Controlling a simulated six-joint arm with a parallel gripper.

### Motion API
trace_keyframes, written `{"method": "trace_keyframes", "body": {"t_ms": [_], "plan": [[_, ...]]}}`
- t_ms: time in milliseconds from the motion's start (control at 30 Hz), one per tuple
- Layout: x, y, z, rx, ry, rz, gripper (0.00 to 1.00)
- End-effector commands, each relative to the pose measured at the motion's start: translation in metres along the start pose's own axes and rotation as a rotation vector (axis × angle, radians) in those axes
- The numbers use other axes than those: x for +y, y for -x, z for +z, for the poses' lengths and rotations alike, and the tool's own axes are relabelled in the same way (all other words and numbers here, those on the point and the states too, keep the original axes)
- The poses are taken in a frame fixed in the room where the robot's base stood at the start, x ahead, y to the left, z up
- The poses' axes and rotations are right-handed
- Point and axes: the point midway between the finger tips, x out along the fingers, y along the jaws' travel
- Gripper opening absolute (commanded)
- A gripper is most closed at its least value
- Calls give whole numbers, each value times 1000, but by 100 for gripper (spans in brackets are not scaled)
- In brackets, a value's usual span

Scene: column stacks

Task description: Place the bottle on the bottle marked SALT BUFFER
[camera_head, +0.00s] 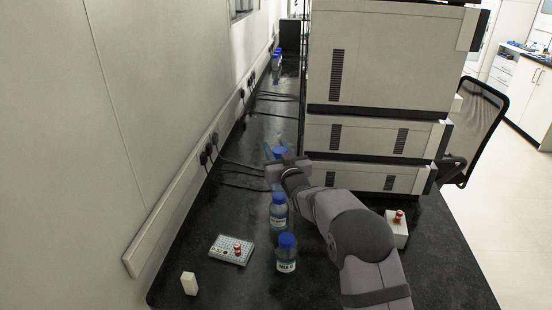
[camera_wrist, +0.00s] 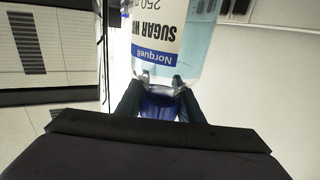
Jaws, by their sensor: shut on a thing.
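My gripper (camera_head: 279,164) is shut on a clear bottle with a blue cap; the bottle also shows in the wrist view (camera_wrist: 200,45), where its label reads SUGAR MI…, Norquell, 250 ml, upside down in that picture. The dark fingers (camera_wrist: 160,100) hold it at the neck by the cap. In the head view the gripper partly hides this bottle. A second blue-capped bottle (camera_head: 279,216) stands upright nearer than the gripper, and a third (camera_head: 286,256) stands in front of that. Their labels are too small to read surely, so I cannot tell which is SALT BUFFER.
A white rack (camera_head: 222,244) with a red-topped item, a small white block (camera_head: 189,283) and a white box (camera_head: 393,236) with a red item stand on the black bench (camera_head: 235,290). Tall stacked instruments (camera_head: 385,55) rise at right. Cables and more bottles (camera_head: 277,63) lie farther back.

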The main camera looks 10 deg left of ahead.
Motion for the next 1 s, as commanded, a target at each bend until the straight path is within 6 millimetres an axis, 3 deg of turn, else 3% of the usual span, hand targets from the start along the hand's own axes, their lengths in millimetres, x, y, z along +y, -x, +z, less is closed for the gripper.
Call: {"method": "trace_keyframes", "body": {"t_ms": [167,433,867,900,967,1000], "plan": [[0,0,4,4,0,0,0],[0,0,32,4,0,0,0],[0,0,38,6,0,0,0],[0,0,41,1,0,0,36],[0,0,40,0,0,0,50],[0,0,40,0,0,0,52]]}}
